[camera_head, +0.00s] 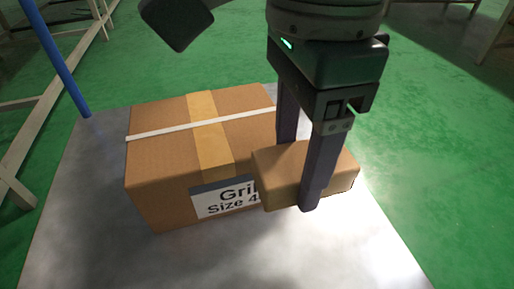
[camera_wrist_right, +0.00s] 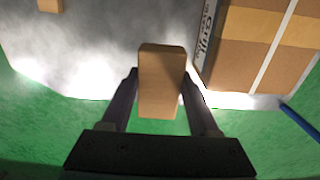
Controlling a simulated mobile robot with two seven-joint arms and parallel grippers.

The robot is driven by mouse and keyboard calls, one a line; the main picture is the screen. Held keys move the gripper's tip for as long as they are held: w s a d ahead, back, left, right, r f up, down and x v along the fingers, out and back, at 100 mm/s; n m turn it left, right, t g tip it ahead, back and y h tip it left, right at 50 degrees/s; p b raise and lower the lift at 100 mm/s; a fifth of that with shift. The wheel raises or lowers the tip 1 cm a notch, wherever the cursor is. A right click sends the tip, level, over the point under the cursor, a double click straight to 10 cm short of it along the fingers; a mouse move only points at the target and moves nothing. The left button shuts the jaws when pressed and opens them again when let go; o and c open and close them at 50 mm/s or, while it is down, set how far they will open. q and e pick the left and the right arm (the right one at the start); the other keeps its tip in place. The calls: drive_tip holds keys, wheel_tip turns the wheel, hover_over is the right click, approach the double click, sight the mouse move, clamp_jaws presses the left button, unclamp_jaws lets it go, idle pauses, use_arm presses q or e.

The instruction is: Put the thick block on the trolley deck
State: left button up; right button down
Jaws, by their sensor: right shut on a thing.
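The thick block (camera_head: 280,180) is a plain brown block. My right gripper (camera_head: 298,180) comes down from above and is shut on it, with one finger on each side. In the right wrist view the block (camera_wrist_right: 162,80) sits between the two fingers of the gripper (camera_wrist_right: 160,92). The trolley deck (camera_head: 95,215) is a grey metal surface under the block. The block is over the deck, near its right edge; I cannot tell whether it touches the deck. My left gripper is not in view.
A large taped cardboard box (camera_head: 165,165) with a white label stands on the deck, close on the block's left. A blue post (camera_head: 55,60) rises at the deck's far left corner. Another small brown block (camera_wrist_right: 50,5) shows in the wrist view. Green floor surrounds the deck.

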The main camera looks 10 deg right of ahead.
use_arm(q)
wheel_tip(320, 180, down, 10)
drive_tip(key=b, duration=0.9)
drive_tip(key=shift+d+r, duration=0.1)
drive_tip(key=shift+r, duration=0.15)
use_arm(e)
hover_over(280, 258)
wheel_tip(280, 258, down, 16)
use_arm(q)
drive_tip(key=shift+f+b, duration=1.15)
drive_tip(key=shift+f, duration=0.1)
use_arm(e)
drive_tip(key=shift+f, duration=1.85)
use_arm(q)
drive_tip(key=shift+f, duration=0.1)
use_arm(e)
drive_tip(key=shift+f, duration=0.1)
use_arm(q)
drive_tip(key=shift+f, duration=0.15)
use_arm(e)
drive_tip(key=shift+f, duration=0.15)
drive_tip(key=shift+c, duration=0.7)
unclamp_jaws()
